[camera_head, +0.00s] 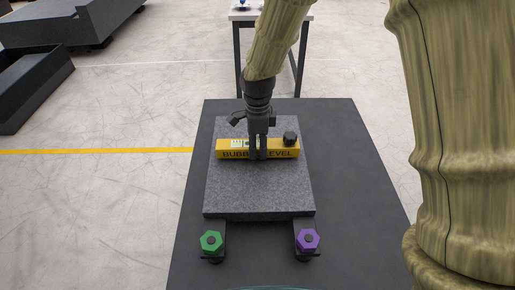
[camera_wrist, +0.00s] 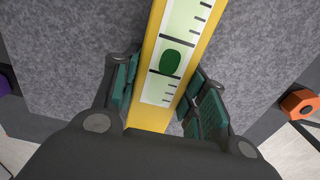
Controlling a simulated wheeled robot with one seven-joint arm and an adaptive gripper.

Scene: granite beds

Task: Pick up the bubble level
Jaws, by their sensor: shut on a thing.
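The yellow bubble level (camera_head: 284,152) lies crosswise on the grey granite plate (camera_head: 258,190) in the head view. It bears dark lettering, a pale vial window at its left part and a dark knob (camera_head: 290,138) near its right end. My gripper (camera_head: 258,156) is over its middle, pointing down, with its fingers around the bar. In the wrist view the bar (camera_wrist: 150,115) runs between the teal finger pads of my gripper (camera_wrist: 163,97), and its green bubble window faces the camera. I cannot tell whether the level touches the plate or is slightly above it.
The plate rests on a dark table (camera_head: 345,190). A green hexagonal knob (camera_head: 211,241) and a purple one (camera_head: 307,240) stand at its front corners. An orange knob (camera_wrist: 299,104) shows in the wrist view.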

